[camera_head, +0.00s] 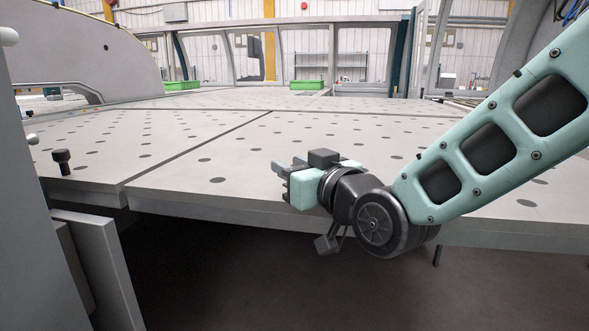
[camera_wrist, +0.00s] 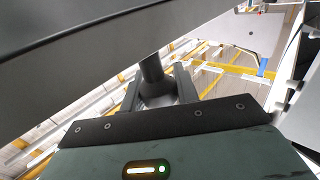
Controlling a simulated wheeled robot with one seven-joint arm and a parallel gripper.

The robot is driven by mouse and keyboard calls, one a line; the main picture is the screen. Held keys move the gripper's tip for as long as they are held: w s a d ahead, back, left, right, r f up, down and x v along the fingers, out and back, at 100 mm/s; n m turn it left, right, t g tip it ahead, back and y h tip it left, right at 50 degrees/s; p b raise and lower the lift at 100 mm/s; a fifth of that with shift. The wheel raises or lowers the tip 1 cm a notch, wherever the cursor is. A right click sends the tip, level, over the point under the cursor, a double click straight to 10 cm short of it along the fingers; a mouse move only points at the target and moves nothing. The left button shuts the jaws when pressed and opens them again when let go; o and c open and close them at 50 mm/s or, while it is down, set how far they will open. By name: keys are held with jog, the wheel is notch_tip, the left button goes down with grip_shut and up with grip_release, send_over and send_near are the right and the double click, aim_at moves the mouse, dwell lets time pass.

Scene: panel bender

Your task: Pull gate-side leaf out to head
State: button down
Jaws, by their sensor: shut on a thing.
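The perforated grey leaf (camera_head: 185,190) on the right of the seam lies flat in the head view, its thick front edge above a dark gap. My gripper (camera_head: 281,172) is low over its front part, pointing left. In the wrist view my gripper (camera_wrist: 158,92) has its two dark fingers on either side of a round grey post (camera_wrist: 151,68) with a wider collar, and is shut on it. A grey slab (camera_wrist: 60,40) fills the upper left there, beside the post. My gripper hides the post in the head view. Which leaf is the gate-side one I cannot tell.
Left of the seam is another perforated leaf (camera_head: 95,150) with a black knob (camera_head: 62,158). A grey upright panel (camera_head: 25,200) stands at the near left. Green bins (camera_head: 307,85) are at the far back. The dark floor (camera_head: 250,280) in front is open.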

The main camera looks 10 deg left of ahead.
jog(key=shift+s+a+f, duration=0.1)
jog(key=shift+s+f, duration=0.05)
jog(key=shift+s, duration=0.1)
jog(key=c, duration=1.1)
grip_release()
jog(key=shift+s, duration=0.1)
jog(key=shift+o, duration=0.2)
jog(key=shift+s+d, duration=0.1)
jog(key=shift+d, duration=0.15)
jog(key=b+v, duration=0.7)
jog(key=v, duration=1)
